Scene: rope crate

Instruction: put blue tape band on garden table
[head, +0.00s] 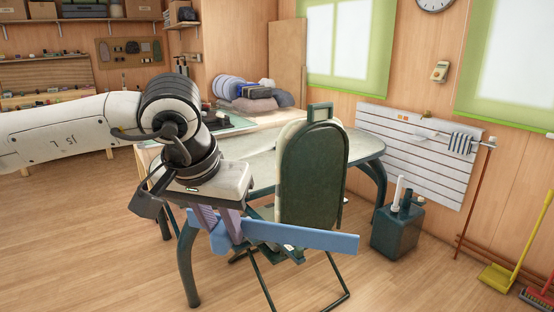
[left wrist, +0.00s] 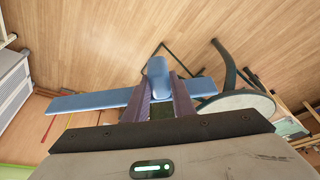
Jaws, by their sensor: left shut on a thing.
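The blue tape band (head: 318,239) is a long, flat, stiff-looking blue strip. It lies roughly level in the air, below the height of the garden table top (head: 358,150). My left gripper (head: 220,236) points down in front of the table and is shut on the band near its left end. In the left wrist view the band (left wrist: 90,101) runs across beyond the fingers of the gripper (left wrist: 160,98), with a rounded blue part between them. The table has a pale grey top and dark green curved legs. My right gripper is out of view.
A dark green folding chair (head: 313,175) stands against the front of the table, close behind the band. A green container (head: 397,231) stands on the floor to the right. Dark items and cushions (head: 255,93) are on a surface behind.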

